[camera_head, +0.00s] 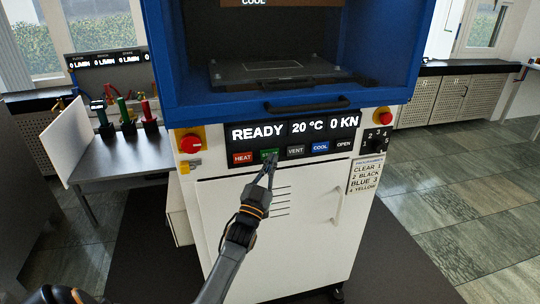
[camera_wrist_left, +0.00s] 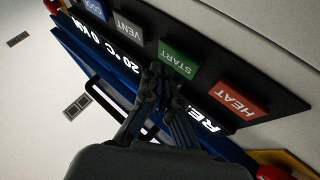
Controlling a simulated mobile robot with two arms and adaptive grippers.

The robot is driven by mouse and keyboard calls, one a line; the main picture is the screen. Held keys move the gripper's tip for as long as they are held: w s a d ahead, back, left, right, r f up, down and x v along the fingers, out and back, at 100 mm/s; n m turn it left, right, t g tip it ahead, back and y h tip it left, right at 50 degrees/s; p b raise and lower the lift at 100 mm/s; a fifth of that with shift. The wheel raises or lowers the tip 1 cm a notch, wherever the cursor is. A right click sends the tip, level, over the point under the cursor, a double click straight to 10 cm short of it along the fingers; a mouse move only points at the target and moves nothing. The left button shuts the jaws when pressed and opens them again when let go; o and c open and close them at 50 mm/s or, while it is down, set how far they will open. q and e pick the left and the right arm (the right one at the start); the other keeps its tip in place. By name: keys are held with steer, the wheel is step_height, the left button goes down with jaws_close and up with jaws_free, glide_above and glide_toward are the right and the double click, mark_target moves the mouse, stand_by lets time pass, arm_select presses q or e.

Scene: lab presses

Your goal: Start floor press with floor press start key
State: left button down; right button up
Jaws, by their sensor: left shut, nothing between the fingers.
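The floor press (camera_head: 300,220) is a white cabinet with a blue upper frame. Its display (camera_head: 294,130) reads READY, 20 °C, 0 KN. Below it is a row of keys: red HEAT, green START, grey VENT, blue COOL and black OPEN. My left gripper (camera_head: 268,168) is shut and empty, its fingertips at the green start key (camera_head: 269,155), partly covering it. In the left wrist view the shut fingertips (camera_wrist_left: 158,72) are close beside the green START key (camera_wrist_left: 179,58); I cannot tell whether they touch it. My right gripper is not in view.
The red HEAT key (camera_head: 243,158) and grey VENT key (camera_head: 296,151) flank the start key. Red stop knobs (camera_head: 190,144) and a rotary selector (camera_head: 376,143) are on the press front. A side table (camera_head: 122,165) with coloured-handled tools stands left. Tiled floor at right is clear.

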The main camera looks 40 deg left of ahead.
arm_select(q)
steer(key=shift+w+a, duration=0.2)
